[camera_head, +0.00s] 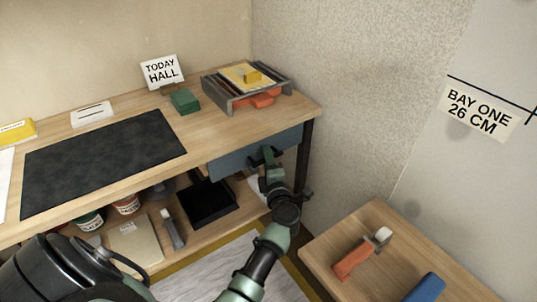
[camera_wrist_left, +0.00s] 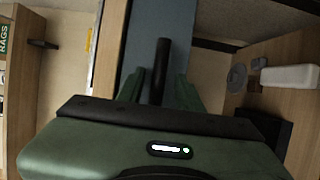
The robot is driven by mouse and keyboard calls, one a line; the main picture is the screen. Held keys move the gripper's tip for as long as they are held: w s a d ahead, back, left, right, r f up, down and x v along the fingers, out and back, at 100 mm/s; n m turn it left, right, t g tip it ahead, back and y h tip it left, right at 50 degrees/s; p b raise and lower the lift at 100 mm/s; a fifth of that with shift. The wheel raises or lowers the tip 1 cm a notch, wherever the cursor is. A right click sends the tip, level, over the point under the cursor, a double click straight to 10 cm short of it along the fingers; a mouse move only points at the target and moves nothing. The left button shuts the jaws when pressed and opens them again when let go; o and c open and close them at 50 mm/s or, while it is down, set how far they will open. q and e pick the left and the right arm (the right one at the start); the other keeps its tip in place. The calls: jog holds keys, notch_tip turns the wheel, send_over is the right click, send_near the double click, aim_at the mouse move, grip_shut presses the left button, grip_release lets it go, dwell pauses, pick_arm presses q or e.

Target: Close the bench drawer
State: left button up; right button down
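The bench drawer (camera_head: 232,160) has a blue-grey front, just under the right part of the wooden bench top (camera_head: 215,127). Its front also shows in the left wrist view (camera_wrist_left: 178,22). I cannot tell whether it still stands slightly out. My left gripper (camera_head: 266,157) is at the drawer front. In the left wrist view the dark drawer handle (camera_wrist_left: 161,62) lies between the two green fingers, with gaps on both sides, so the gripper looks open around it. My right gripper is out of view.
A black mat (camera_head: 105,160), a green block (camera_head: 185,101) and a grey tray (camera_head: 212,96) lie on the bench. A black bin (camera_head: 208,203) and cans stand on the shelf below. A small wooden table (camera_head: 345,232) with tools is at the lower right, near my arm.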

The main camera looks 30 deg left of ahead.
pick_arm(q)
jog(key=shift+s+r, duration=0.1)
jog(key=shift+d, duration=0.1)
jog(key=c, duration=0.3)
grip_shut()
dwell(0.9)
